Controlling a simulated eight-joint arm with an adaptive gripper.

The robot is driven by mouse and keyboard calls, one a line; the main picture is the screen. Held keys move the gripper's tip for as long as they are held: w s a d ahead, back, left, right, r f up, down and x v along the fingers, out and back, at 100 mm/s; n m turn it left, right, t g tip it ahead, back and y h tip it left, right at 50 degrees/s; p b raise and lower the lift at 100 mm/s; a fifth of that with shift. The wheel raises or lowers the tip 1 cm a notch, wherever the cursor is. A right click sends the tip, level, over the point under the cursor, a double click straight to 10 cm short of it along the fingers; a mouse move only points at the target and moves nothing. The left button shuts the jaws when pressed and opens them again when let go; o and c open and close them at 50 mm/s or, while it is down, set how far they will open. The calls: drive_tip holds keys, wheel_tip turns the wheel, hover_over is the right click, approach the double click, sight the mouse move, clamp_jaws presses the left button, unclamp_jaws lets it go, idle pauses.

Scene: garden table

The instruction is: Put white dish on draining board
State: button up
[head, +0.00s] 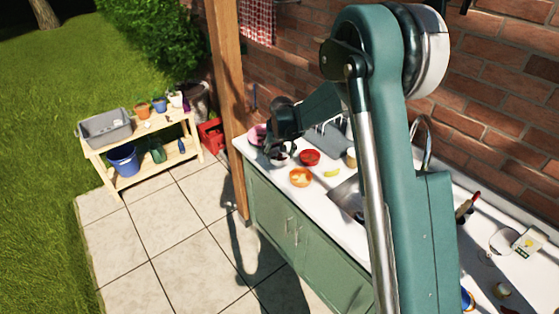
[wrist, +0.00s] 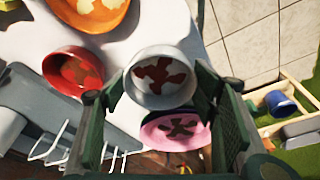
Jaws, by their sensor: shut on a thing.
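The white dish (wrist: 143,95), with a reddish-brown stain inside, is between my gripper's fingers (wrist: 160,85) in the wrist view. My gripper is shut on it. In the head view my gripper (head: 280,148) is at the far end of the counter, with the white dish (head: 278,160) partly hidden under it. The draining board seems to be the grey piece (head: 336,138) by the wall, to the right of my gripper; part is hidden behind my arm. In the wrist view, grey surfaces and a white wire rack (wrist: 60,146) show at lower left.
A pink dish (wrist: 190,135) is right beside the white dish. A red bowl (head: 309,157), an orange bowl (head: 300,177) and a yellow item (head: 331,172) are on the counter (head: 262,172). A tap (head: 427,135) rises behind my arm. A wooden shelf (head: 140,137) stands apart, left.

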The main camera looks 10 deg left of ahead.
sight(280, 159)
drive_tip(key=shift+f, duration=1.55)
drive_tip(key=shift+f, duration=0.15)
drive_tip(key=o, duration=0.9)
drive_tip(key=shift+v, duration=6.15)
drive_tip(key=shift+w, duration=0.15)
